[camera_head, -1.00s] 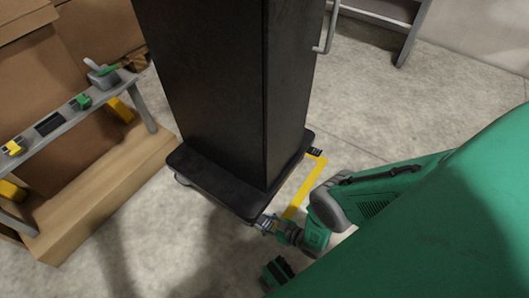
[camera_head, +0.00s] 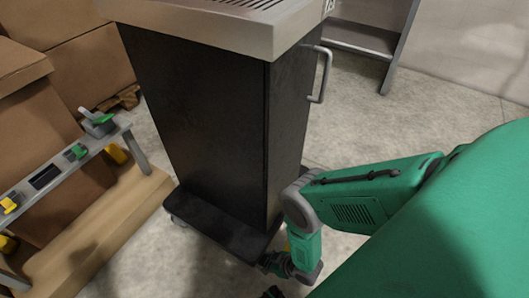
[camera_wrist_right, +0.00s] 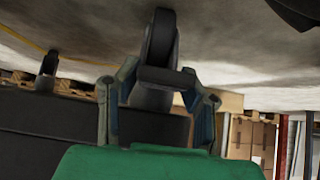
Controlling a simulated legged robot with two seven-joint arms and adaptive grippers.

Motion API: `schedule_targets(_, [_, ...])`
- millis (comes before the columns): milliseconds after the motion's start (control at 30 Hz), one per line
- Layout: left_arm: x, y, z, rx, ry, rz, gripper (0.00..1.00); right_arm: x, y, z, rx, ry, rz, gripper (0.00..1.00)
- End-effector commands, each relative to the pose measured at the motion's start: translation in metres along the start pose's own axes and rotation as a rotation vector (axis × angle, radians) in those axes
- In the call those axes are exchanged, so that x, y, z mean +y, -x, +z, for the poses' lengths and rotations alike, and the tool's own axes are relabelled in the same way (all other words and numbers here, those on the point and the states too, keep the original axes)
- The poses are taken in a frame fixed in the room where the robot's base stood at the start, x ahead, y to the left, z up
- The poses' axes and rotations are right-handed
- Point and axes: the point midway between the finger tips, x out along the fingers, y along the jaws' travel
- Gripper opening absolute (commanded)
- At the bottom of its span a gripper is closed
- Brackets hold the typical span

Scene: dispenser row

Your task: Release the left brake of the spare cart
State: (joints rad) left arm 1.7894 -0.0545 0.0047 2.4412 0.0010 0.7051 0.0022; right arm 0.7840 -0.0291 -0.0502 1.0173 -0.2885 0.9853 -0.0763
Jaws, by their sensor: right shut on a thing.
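The cart (camera_head: 195,120) is a tall dark cabinet with a pale metal top and a dark base plate (camera_head: 215,225) on casters. My right gripper (camera_head: 270,262) is low at the near corner of that base, and my arm partly hides it. In the right wrist view, my right gripper (camera_wrist_right: 158,80) has its two fingers on either side of a dark brake pedal (camera_wrist_right: 168,76) at a caster wheel (camera_wrist_right: 161,38), shut on the pedal. The pedal's exact angle is hard to tell. My left gripper is not in view.
A bench (camera_head: 75,150) with small green and yellow tools stands at left, by cardboard boxes (camera_head: 45,120). A bar handle (camera_head: 323,75) is on the cart's right side. A grey metal frame (camera_head: 375,40) stands behind. Another caster (camera_wrist_right: 48,64) shows in the wrist view.

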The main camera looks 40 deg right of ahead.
Motion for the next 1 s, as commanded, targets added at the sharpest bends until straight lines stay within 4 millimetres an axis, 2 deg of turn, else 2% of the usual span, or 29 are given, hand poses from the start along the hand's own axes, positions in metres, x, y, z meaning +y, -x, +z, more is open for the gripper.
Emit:
schedule_targets(33, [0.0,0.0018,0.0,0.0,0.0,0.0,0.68,0.001,-0.0014,-0.0089,-0.016,0.002,0.001,0.0])
schedule_targets(367, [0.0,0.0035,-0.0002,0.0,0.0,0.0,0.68,0.0006,-0.0007,-0.0118,-0.129,0.001,0.001,0.0])
schedule_targets(833, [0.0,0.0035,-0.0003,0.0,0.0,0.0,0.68,0.0008,-0.0014,-0.0137,-0.139,0.001,0.002,0.0])
schedule_targets(867, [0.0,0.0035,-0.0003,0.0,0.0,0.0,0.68,0.0009,-0.0015,-0.0138,-0.138,0.001,0.002,0.45])
schedule_targets(900, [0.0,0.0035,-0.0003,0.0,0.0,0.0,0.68,0.0009,-0.0013,-0.0136,-0.139,0.001,0.002,0.55])
schedule_targets(1000, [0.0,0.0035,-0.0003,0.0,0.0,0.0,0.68,0.0006,-0.0003,-0.0113,-0.143,0.001,0.001,0.55])
